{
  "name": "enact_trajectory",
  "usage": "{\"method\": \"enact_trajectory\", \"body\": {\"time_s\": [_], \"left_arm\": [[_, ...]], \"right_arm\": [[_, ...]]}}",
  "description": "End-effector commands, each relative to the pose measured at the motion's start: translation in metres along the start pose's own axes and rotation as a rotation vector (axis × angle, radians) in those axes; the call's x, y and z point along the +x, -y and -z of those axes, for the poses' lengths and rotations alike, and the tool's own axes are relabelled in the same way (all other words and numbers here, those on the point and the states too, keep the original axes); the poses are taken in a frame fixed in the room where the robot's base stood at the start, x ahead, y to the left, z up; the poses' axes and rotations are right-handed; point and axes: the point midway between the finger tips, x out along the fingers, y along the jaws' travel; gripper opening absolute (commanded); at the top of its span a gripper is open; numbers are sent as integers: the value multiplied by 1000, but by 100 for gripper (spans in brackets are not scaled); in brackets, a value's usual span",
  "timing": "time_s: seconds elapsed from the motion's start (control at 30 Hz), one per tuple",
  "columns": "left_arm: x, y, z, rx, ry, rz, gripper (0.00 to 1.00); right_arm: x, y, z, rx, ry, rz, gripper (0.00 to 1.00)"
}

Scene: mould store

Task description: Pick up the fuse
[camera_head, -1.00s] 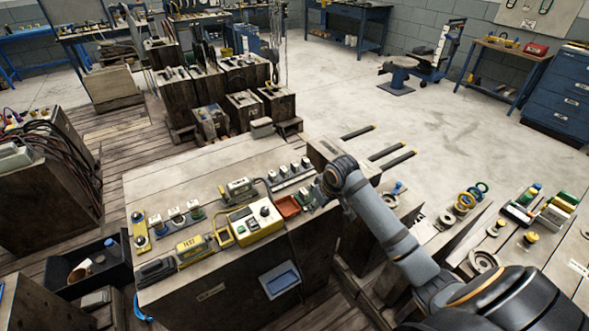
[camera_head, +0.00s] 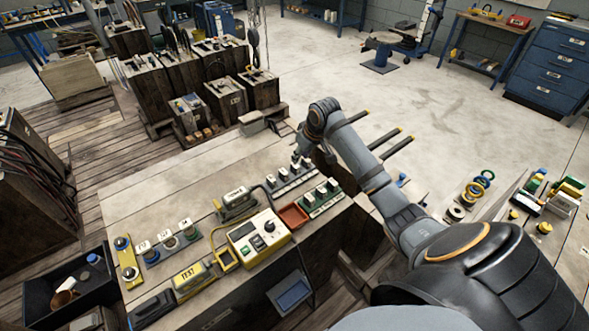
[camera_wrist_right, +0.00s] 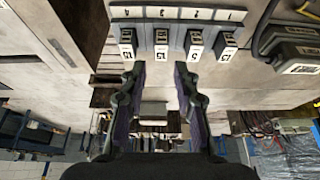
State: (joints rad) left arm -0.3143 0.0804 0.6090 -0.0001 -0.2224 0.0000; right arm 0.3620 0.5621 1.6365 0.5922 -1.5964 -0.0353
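Several fuses with white number labels stand in a row on a grey rack (camera_head: 291,184) on the wooden bench. In the right wrist view the row shows at the top: one fuse (camera_wrist_right: 127,46) at the left, one (camera_wrist_right: 161,44) and another (camera_wrist_right: 195,44) in the middle, and one (camera_wrist_right: 227,44) at the right. Rack positions are numbered. My right gripper (camera_wrist_right: 160,76) is open, with nothing between its fingers; its tips point at the middle fuses and look apart from them. In the head view my right gripper (camera_head: 303,155) is at the rack's far end. My left gripper is not in view.
The bench's back left is clear.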

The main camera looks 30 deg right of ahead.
Motion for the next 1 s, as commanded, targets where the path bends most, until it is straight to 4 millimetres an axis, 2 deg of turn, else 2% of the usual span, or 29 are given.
{"method": "enact_trajectory", "body": {"time_s": [0.13,0.27,0.37,0.53,0.8,1.0], "left_arm": [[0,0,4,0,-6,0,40],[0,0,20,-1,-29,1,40],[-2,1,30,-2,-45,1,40],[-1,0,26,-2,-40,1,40],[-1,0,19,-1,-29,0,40],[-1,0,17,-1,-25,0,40]], "right_arm": [[10,0,0,-1,0,0,30],[16,1,0,0,0,1,30],[32,3,-1,1,1,3,30],[58,3,-2,0,-1,1,30],[62,2,-2,-2,-1,-1,30],[62,2,-2,-2,0,-1,3]]}}
